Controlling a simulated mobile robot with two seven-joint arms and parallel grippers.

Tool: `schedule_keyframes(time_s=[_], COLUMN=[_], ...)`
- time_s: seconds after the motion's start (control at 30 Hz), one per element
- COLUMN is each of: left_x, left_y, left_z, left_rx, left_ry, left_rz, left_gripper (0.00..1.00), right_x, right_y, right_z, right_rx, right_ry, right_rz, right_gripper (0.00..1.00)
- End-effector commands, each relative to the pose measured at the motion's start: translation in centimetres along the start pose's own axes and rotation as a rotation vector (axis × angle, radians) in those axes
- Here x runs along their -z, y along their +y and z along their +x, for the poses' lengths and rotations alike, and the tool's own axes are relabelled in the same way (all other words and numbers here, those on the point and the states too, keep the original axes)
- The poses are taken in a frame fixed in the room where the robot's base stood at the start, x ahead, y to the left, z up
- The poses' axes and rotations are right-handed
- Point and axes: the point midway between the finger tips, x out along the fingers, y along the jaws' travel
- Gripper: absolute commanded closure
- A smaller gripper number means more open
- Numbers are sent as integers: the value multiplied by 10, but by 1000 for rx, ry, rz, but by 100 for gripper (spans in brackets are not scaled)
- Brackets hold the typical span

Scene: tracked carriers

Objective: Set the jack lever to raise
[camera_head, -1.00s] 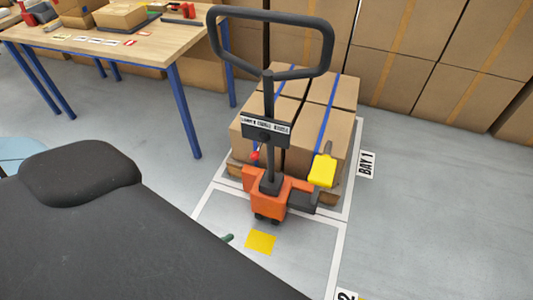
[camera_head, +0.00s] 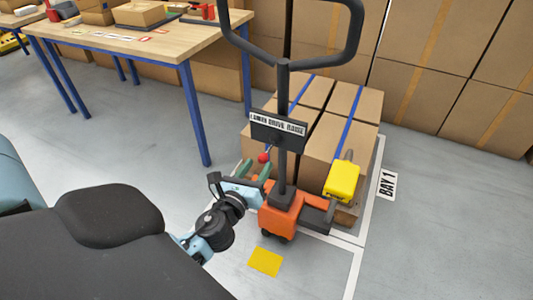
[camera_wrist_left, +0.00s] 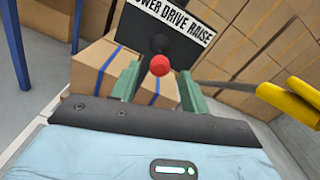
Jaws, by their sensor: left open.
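The orange pallet jack (camera_head: 293,213) stands in front of the strapped boxes, its black handle upright. A plate (camera_head: 278,125) on the handle reads LOWER DRIVE RAISE; it also shows in the left wrist view (camera_wrist_left: 180,30). The jack lever ends in a red knob (camera_head: 263,158), just left of the handle below the plate. My left gripper (camera_head: 257,170) is open, its green fingers close to the knob. In the left wrist view the knob (camera_wrist_left: 160,65) appears between the two fingertips (camera_wrist_left: 157,78); contact cannot be told. My right gripper is not in view.
Strapped boxes (camera_head: 340,135) sit on the jack in the bay marked BAY 1. A yellow part (camera_head: 341,181) stands at the jack's right. A wooden table (camera_head: 130,42) with blue legs is at the left. Floor right of the bay is clear.

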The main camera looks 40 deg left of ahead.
Motion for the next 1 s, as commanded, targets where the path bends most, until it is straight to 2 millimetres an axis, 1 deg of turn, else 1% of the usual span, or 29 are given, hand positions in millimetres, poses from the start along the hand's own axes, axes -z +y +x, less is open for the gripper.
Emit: schedule_keyframes(time_s=[0.03, 0.2, 0.4, 0.57, 0.8, 0.83, 1.0], left_x=[-2, -1, 0, 0, 0, 0, 0], left_y=[0, 0, 0, 0, 0, 0, 0], left_z=[8, 34, 56, 64, 64, 64, 64], left_rx=[1, 1, 0, 0, 0, 0, 0], left_ry=[-3, -2, 0, 1, 1, 1, 1], left_rz=[0, 0, -1, -2, -2, -2, -2], left_gripper=[55, 55, 55, 55, 55, 56, 78], right_x=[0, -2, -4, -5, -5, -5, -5], right_y=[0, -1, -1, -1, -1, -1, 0], right_z=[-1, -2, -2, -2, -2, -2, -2], right_rx=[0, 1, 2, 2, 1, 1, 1], right_ry=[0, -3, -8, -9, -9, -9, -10], right_rz=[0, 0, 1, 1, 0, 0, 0], right_gripper=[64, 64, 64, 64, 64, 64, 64])
